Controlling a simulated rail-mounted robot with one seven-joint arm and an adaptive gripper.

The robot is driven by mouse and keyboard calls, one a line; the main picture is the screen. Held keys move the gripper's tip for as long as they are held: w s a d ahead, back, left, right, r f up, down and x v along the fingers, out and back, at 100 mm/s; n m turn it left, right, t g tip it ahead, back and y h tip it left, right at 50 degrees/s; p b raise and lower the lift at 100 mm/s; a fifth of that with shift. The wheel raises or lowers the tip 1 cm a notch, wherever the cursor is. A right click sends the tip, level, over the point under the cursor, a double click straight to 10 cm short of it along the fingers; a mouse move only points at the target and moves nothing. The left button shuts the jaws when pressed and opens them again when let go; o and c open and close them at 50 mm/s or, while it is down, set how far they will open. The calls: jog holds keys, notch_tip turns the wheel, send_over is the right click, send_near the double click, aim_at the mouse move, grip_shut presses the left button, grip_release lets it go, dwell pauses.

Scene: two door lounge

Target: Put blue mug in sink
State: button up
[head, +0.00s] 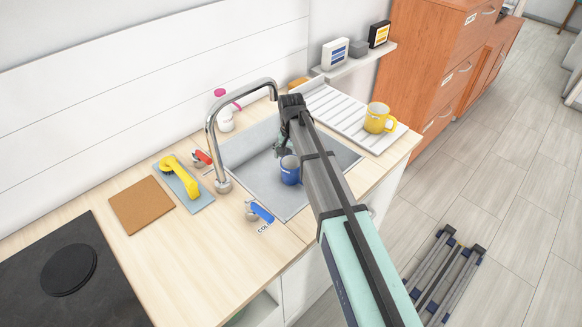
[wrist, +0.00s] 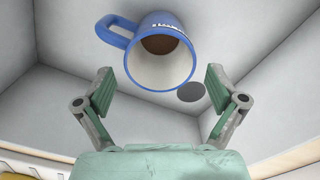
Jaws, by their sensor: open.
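The blue mug (head: 290,173) is inside the grey sink (head: 320,193), below my arm in the head view. In the wrist view the blue mug (wrist: 163,50) shows its white inside, a dark brown patch within, and its handle to the left. My gripper (wrist: 159,88) is open, with one finger to each side of the mug's near rim and clear space between fingers and mug. In the head view my gripper (head: 281,148) is partly hidden by my arm, just above and beside the mug. Whether the mug touches the sink floor is unclear.
A chrome faucet (head: 212,135) arches over the sink's left side. A yellow mug (head: 378,117) stands on the white draining board (head: 345,112) at right.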

notch_tip(320, 180, up, 6)
jog(key=b, duration=0.1)
jog(key=shift+r, duration=0.2)
dwell(0.4)
